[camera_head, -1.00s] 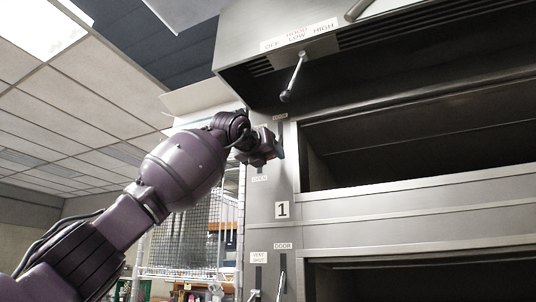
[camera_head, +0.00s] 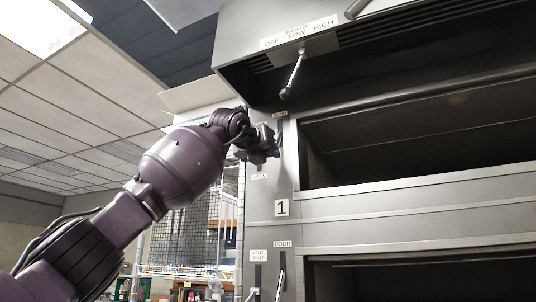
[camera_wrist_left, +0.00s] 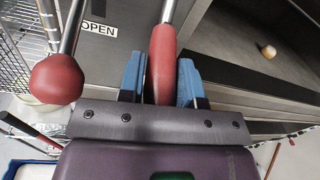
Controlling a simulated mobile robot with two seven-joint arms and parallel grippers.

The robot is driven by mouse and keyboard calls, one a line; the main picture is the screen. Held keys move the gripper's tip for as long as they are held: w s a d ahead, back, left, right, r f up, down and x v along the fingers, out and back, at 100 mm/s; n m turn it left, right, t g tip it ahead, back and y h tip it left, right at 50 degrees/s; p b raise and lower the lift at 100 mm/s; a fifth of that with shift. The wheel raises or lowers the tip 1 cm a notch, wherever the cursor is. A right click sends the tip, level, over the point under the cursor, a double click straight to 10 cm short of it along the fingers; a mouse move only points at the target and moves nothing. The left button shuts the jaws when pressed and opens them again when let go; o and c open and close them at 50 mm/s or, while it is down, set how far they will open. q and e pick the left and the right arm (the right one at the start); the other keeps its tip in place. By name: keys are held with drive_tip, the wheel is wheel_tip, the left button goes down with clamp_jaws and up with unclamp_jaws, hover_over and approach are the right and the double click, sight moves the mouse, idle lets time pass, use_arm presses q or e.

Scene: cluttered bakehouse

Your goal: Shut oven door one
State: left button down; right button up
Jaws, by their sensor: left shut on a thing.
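Oven one, marked by a "1" plate (camera_head: 281,208), has a wide dark upper opening (camera_head: 420,145) that stands open in the head view. Its slotted control panel is left of the opening, with a small label above the slot and an "OPEN" label (camera_head: 259,176) beside it. My left gripper (camera_head: 276,150) is at this slot. In the left wrist view, its blue fingers (camera_wrist_left: 161,82) are shut on a lever with a long red grip (camera_wrist_left: 162,60). The lever's lower end is hidden by the gripper. My right gripper is out of view.
A second lever with a red ball knob (camera_wrist_left: 57,79) stands close left of my gripper in the wrist view. A roll-like thing (camera_wrist_left: 268,50) lies inside the opening. The hood lever (camera_head: 293,75) hangs above. Another oven opening (camera_head: 420,278) is below, and a wire rack (camera_head: 190,240) stands left.

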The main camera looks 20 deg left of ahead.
use_arm(q)
drive_tip(key=shift+s+r, duration=0.4)
drive_tip(key=shift+r, duration=0.2)
drive_tip(key=shift+s+r+p, duration=0.3)
drive_tip(key=shift+s+r, duration=0.05)
drive_tip(key=shift+r, duration=0.1)
drive_tip(key=s+r+p, duration=0.4)
drive_tip(key=r, duration=0.3)
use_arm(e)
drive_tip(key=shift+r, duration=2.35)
